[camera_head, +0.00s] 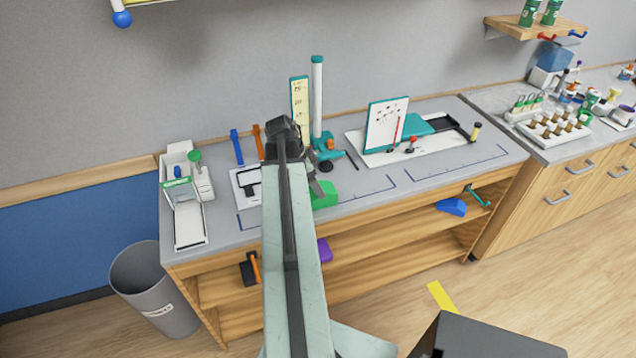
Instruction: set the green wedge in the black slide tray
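A green wedge (325,194) lies at the front of the grey bench top, right of my arm. Its left part is hidden behind my arm. My gripper (317,186) shows only as a small dark part just above the wedge. The rest of it is behind the arm, so I cannot tell whether its fingers are open or shut, or whether they touch the wedge. A black tray-like piece (450,123) sits on the white board at the right, beside a teal ramp (424,124). It looks empty.
A white board (385,125) stands upright on the bench, with a teal-and-white column (317,100) left of it. A white balance (188,213) is at the left end. A blue wedge (452,207) and purple block (324,250) are on the shelves. A bin (158,285) stands left.

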